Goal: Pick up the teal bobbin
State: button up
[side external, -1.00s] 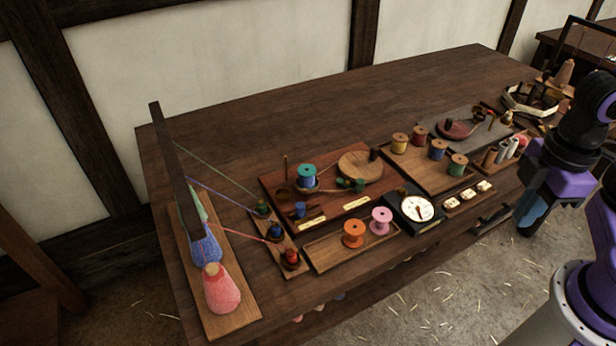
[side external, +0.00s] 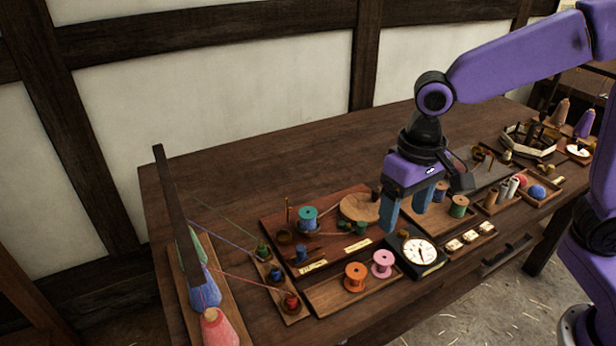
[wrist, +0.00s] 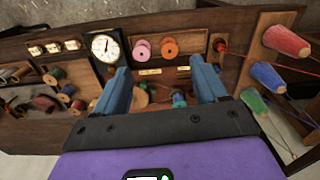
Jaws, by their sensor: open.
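The teal bobbin (side external: 308,213) has teal flanges and a blue winding. It stands upright on the reddish-brown board, left of the round wooden disc. In the wrist view a teal bobbin top (wrist: 179,98) shows between my fingers, nearer the right one, partly hidden by the gripper body. My gripper (side external: 407,214) is open and empty with blue fingers pointing down. It is above the table to the right of the bobbin, apart from it. Its open fingers also show in the wrist view (wrist: 160,68).
Orange (side external: 355,276) and pink (side external: 382,263) bobbins stand in a front tray. A dial scale (side external: 419,252) is below my gripper. Threads run from the cones at the left to small spools (side external: 291,302). The table's back is clear.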

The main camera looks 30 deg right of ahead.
jog(key=w+a+f+m, duration=0.1)
jog(key=w+a+m, duration=0.2)
jog(key=w+m, duration=0.3)
jog(key=w+a+f+m, duration=0.2)
jog(key=w+m, duration=0.1)
jog(key=w, duration=0.5)
jog(key=m, duration=1)
send_over(308, 212)
notch_tip(308, 212, down, 6)
jog(key=shift+f, duration=5.25)
jog(key=c, duration=0.7)
jog(key=shift+r, duration=4.05)
jog(key=shift+c, duration=0.2)
